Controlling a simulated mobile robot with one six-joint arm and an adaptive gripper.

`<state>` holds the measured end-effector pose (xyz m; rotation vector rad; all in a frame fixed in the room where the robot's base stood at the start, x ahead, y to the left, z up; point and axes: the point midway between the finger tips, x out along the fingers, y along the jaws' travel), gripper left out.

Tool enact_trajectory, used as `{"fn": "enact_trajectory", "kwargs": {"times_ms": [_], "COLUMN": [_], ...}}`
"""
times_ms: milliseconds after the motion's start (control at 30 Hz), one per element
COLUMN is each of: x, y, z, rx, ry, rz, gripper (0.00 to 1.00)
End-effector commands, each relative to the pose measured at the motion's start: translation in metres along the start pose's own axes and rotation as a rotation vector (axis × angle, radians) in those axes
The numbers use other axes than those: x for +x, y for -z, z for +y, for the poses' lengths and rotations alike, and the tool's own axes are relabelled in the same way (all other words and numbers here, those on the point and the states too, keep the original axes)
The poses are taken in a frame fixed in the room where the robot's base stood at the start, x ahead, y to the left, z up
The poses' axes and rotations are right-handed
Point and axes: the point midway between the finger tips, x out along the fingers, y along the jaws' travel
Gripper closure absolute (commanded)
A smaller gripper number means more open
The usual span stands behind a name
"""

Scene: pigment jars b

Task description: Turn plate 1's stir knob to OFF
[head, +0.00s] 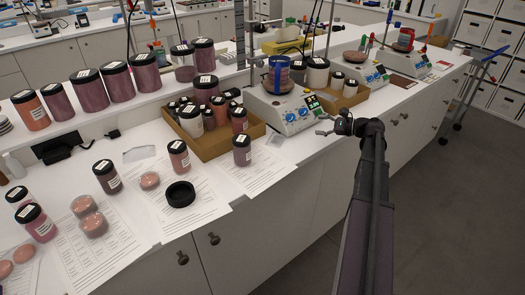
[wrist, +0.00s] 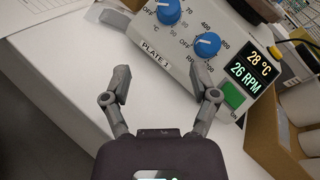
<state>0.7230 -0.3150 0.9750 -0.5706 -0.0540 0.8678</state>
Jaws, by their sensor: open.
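Plate 1 (head: 270,107) is a pale hotplate on the bench with a beaker (head: 281,77) on top. In the wrist view, its front panel (wrist: 185,62) carries the label "PLATE 1" and two blue knobs. The stir knob (wrist: 207,45) is the one beside the RPM marking; its pointer is too small to read. The other knob (wrist: 168,11) has the °C marks. The display (wrist: 251,67) reads 28 °C and 26 RPM. My gripper (wrist: 161,68) is open and empty, its fingers apart below the knobs. In the head view, my gripper (head: 332,125) is right of the panel.
A green switch (wrist: 233,95) sits under the display. A cardboard tray of jars (head: 345,100) stands right of plate 1, and another tray (head: 215,148) stands left. More hotplates (head: 366,73) are farther right.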

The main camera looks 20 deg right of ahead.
Motion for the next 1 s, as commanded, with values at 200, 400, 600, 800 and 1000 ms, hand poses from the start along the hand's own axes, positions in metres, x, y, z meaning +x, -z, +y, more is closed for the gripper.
{"fn": "enact_trajectory", "kwargs": {"times_ms": [200,400,600,800,1000], "x": [0.023,0.043,0.060,0.076,0.090], "y": [-0.016,-0.028,-0.041,-0.053,-0.067], "z": [0.018,0.035,0.052,0.071,0.091], "rx": [-0.069,-0.137,-0.209,-0.287,-0.371], "ry": [-0.075,-0.146,-0.222,-0.302,-0.389], "rz": [0.044,0.082,0.118,0.152,0.183], "gripper": [0.24,0.24,0.24,0.24,0.24]}}
